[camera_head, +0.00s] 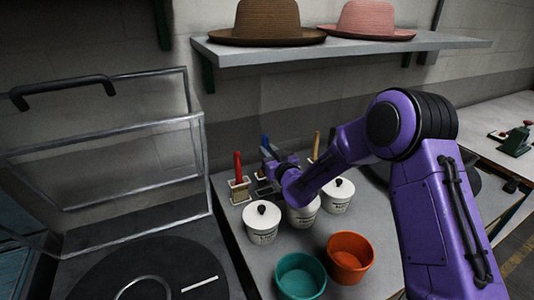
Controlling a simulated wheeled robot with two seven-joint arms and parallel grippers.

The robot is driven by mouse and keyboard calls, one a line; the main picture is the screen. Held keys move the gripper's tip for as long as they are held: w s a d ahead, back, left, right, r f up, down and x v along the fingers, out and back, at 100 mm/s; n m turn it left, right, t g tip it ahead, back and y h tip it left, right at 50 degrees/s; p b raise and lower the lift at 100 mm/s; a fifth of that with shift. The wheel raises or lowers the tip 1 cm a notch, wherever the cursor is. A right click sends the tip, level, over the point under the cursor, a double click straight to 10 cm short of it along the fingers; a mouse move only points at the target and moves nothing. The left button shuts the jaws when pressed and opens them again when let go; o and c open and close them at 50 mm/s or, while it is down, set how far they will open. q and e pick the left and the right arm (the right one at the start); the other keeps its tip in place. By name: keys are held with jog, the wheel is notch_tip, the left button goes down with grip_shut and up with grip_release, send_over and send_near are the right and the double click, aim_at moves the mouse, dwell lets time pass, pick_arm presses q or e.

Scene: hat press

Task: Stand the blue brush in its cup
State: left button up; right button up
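The blue brush (265,142) shows as a short upright blue handle at the back of the grey bench, between a red brush and a light wooden one. My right gripper (267,163) is right at it, reaching in from the right with its dark fingers at the lower part of the handle. The fingers are small and dark, so I cannot tell whether they are closed on the brush. The brush's lower end and most of its cup are hidden by the gripper. My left gripper is not in view.
A red brush (238,165) stands in a small holder (240,191). White lidded pots (262,226) stand in front, with teal (301,277) and orange (350,257) bowls nearer. A wooden brush (316,143) stands behind. Hats sit on a shelf (340,50) above. A clear-walled press frame (110,170) is left.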

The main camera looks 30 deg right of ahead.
jog(key=o, duration=0.4)
jog(key=shift+o, duration=0.2)
jog(key=s+b, duration=0.3)
jog(key=s, duration=0.7)
jog(key=shift+s+a, duration=0.2)
jog(key=shift+a, duration=0.05)
